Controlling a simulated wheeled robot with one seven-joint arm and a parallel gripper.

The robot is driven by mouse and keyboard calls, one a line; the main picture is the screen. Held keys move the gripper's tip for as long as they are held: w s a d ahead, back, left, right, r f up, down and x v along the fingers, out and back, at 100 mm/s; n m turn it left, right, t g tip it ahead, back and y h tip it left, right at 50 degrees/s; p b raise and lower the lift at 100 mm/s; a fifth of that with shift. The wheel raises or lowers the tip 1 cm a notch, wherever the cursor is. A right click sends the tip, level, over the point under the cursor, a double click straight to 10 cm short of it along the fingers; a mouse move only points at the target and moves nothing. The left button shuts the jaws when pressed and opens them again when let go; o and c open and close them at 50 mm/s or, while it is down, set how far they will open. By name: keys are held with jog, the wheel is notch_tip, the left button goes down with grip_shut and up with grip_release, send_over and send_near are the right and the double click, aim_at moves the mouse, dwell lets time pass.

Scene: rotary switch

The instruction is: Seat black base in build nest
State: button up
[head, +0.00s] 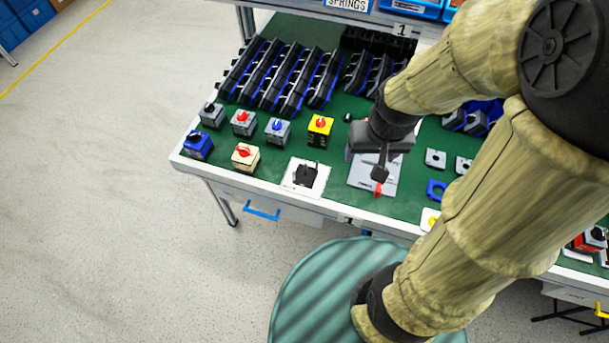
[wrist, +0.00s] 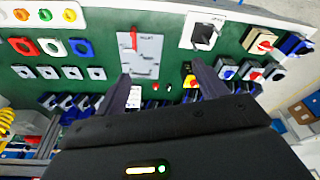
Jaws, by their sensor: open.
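A black, box-like part (head: 306,173) stands on a white square plate (head: 290,186) at the front of the green bench; it looks like the black base. In the wrist view the same black part (wrist: 204,36) is hollow-looking, on its white plate (wrist: 187,42). I cannot tell whether that plate is the build nest. To its right lies a grey printed plate (head: 362,181) with a red lever (head: 378,189); it also shows in the wrist view (wrist: 150,60). My gripper (head: 380,172) hangs above the grey plate, open and empty, its two dark fingers apart in the wrist view (wrist: 162,84).
Racks of black-blue parts (head: 285,75) fill the back. Loose grey plates (head: 435,158) and a blue ring (head: 436,189) lie right, partly behind my arm.

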jog(key=shift+o, duration=0.8)
jog(key=w+a+f+m+g+b, duration=0.1)
jog(key=w+a+f+m, duration=0.1)
jog(key=w+a+f, duration=0.2)
jog(key=w+a, duration=0.2)
jog(key=w, duration=0.1)
jog(key=shift+f+g+b, duration=0.3)
jog(key=shift+f+b, duration=0.05)
jog(key=m+g+b, duration=0.1)
jog(key=m, duration=0.1)
send_over(305, 174)
notch_tip(305, 174, down, 4)
jog(key=shift+r, duration=0.1)
notch_tip(305, 174, down, 12)
jog(key=shift+f, duration=0.15)
jog(key=shift+f, duration=0.1)
jog(key=shift+w+f+p, duration=0.15)
jog(key=shift+f, duration=1.1)
jog(key=shift+w+f+p, duration=0.1)
jog(key=shift+f+p, duration=0.05)
jog(key=shift+f, duration=1.1)
